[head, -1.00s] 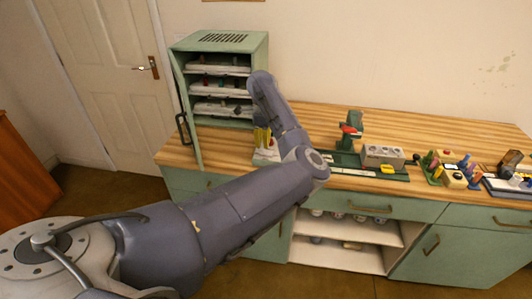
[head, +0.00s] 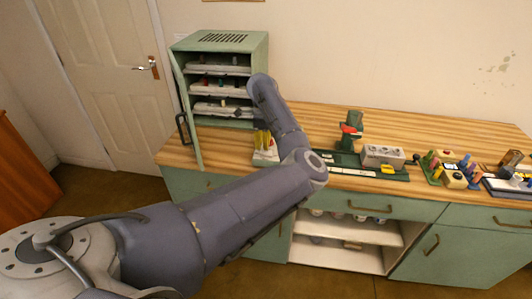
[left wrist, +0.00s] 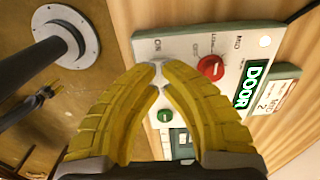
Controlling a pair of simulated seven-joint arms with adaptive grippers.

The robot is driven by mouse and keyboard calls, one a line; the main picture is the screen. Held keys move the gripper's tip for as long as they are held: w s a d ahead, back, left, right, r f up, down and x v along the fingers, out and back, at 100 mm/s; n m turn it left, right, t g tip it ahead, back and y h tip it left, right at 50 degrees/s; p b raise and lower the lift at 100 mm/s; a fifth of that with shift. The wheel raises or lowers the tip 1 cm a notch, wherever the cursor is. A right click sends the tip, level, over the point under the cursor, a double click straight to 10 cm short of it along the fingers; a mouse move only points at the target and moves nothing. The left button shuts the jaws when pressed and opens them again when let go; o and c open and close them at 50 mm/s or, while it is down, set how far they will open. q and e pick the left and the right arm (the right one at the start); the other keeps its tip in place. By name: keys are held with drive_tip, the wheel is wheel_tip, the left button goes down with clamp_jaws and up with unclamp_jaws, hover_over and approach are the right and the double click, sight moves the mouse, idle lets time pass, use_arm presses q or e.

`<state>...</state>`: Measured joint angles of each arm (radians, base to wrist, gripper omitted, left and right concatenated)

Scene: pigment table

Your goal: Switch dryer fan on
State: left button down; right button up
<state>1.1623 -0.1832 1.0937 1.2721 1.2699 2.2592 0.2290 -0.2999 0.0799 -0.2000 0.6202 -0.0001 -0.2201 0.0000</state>
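The dryer is a green cabinet (head: 262,65) at the back left of the counter, its front open and loaded shelves showing. A pale control box (head: 266,158) stands before it. In the left wrist view this control panel (left wrist: 237,42) carries a red knob (left wrist: 211,68), a green button (left wrist: 165,116) and a lit DOOR sign (left wrist: 252,86). My left gripper (left wrist: 159,70) has its yellow fingertips close together over the panel, left of the red knob. A small pale part, perhaps a switch, shows at the tips; contact is unclear. The left gripper also shows in the head view (head: 262,140).
The dryer's door (head: 187,110) stands open on the left. A green stand with a red part (head: 351,130) and a grey block (head: 383,155) are to the right. Several coloured items (head: 450,167) lie farther right. The back of the counter is clear.

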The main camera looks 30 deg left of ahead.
sight(263, 152)
use_arm(q)
drive_tip(key=shift+f, duration=1.5)
idle(0.9)
drive_tip(key=shift+r, duration=3.5)
